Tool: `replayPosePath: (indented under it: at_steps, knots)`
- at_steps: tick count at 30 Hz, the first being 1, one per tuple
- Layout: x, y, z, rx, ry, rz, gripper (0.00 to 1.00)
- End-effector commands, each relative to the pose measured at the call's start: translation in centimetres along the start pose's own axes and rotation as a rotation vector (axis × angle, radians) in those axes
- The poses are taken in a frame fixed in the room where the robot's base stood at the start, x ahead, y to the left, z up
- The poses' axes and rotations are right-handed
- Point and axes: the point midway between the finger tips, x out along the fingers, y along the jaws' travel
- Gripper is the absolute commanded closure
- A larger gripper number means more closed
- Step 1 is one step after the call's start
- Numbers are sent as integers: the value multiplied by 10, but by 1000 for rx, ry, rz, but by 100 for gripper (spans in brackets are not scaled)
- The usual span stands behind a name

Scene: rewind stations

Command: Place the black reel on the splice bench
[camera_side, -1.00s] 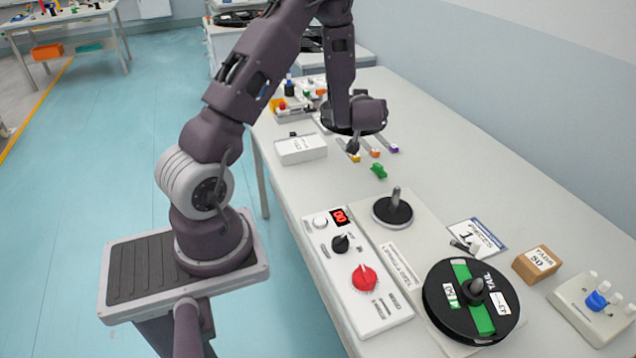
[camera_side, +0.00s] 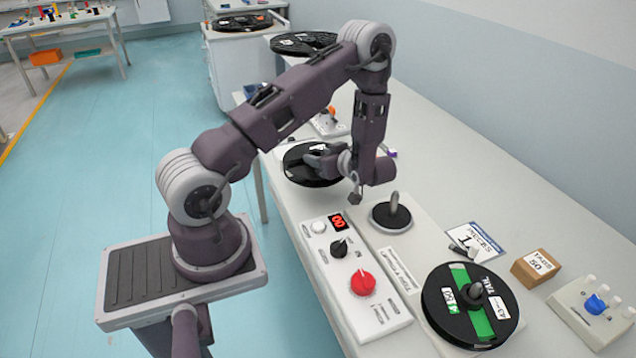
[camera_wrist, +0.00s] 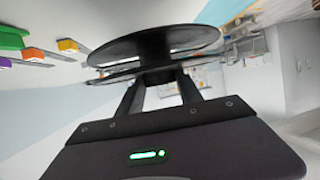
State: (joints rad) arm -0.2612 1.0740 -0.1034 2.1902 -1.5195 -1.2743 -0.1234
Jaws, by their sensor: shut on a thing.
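My gripper (camera_side: 335,160) is shut on a black reel (camera_side: 300,168) and holds it out over the long white bench (camera_side: 500,170), left of the upright wrist. In the wrist view the fingers (camera_wrist: 160,92) close on the reel's middle, and its two flanges (camera_wrist: 150,42) show edge-on. Part of the reel is hidden behind the gripper in the side view. An empty spindle with a dark round base (camera_side: 392,214) stands just in front of the arm. Another black reel with green tape (camera_side: 462,325) sits at the front right. I cannot tell which surface is the splice bench.
A control box with a red knob (camera_side: 362,283) lies along the near edge. A cardboard box (camera_side: 535,268), a printed card (camera_side: 475,242) and a tray with a blue knob (camera_side: 596,302) stand at right. More black reels (camera_side: 303,43) lie behind. The wall side of the bench is clear.

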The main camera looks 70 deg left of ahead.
Motion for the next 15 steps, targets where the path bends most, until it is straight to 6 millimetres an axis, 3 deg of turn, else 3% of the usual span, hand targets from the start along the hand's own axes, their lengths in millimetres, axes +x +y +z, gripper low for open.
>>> replayPosePath:
  at_steps: [9,15]
  knots:
    - [23,0,55,0,0,-1,100]
    - [25,0,61,-3,2,1,100]
